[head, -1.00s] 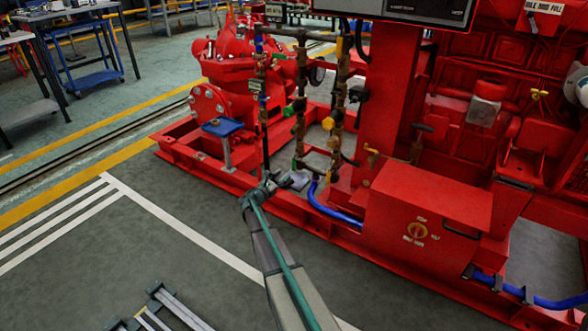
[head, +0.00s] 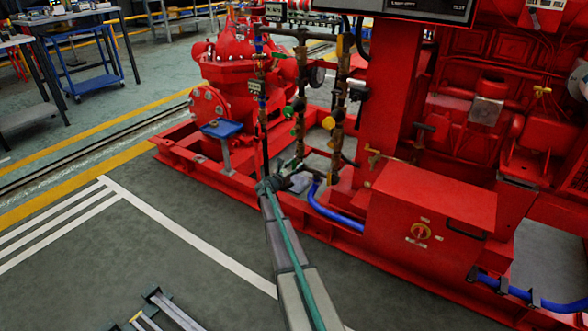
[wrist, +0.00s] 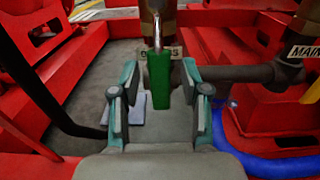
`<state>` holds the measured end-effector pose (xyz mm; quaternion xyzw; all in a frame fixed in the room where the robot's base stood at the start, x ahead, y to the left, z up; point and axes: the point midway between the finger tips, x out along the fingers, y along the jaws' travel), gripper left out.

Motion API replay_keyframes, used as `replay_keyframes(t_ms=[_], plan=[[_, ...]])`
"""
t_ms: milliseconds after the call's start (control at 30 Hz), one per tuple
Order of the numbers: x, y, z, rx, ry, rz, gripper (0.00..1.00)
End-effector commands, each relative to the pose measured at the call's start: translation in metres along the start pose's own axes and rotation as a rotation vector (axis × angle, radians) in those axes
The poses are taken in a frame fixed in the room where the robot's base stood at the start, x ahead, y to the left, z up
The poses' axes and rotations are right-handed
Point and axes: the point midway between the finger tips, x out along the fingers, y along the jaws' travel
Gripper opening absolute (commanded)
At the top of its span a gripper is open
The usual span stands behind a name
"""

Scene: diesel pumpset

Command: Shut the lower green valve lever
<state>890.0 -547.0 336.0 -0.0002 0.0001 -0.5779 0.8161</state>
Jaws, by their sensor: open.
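The lower green valve lever (wrist: 160,78) hangs down from a brass valve on a vertical pipe in the wrist view. In the head view it is small and partly hidden, just above my gripper (head: 270,184). In the wrist view my gripper (wrist: 160,92) is open, with one teal finger left of the lever and one right of it. I see gaps between the lever and both fingers, and cannot tell whether the lever's depth matches the fingertips. A label behind the lever is partly covered.
A higher green handle (head: 288,111) and a yellow handle (head: 328,123) are on the pipes. A dark horizontal pipe (wrist: 240,73) and a blue hose (wrist: 250,158) lie right of my gripper. Red frame beams (wrist: 35,100) flank it.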

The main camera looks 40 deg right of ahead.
Motion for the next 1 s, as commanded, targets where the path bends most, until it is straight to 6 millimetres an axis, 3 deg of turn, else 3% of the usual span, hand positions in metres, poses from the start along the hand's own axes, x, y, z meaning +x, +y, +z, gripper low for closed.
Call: replay_keyframes(t_ms=[333,600,1000], plan=[[0.003,0.0001,0.0004,0.0,0.0,0.001,0.44],[0.0029,0.0,0.0002,0.0,0.0,0.0,0.0],[0.0034,0.0009,0.0,0.005,0.0,0.0,0.0]])
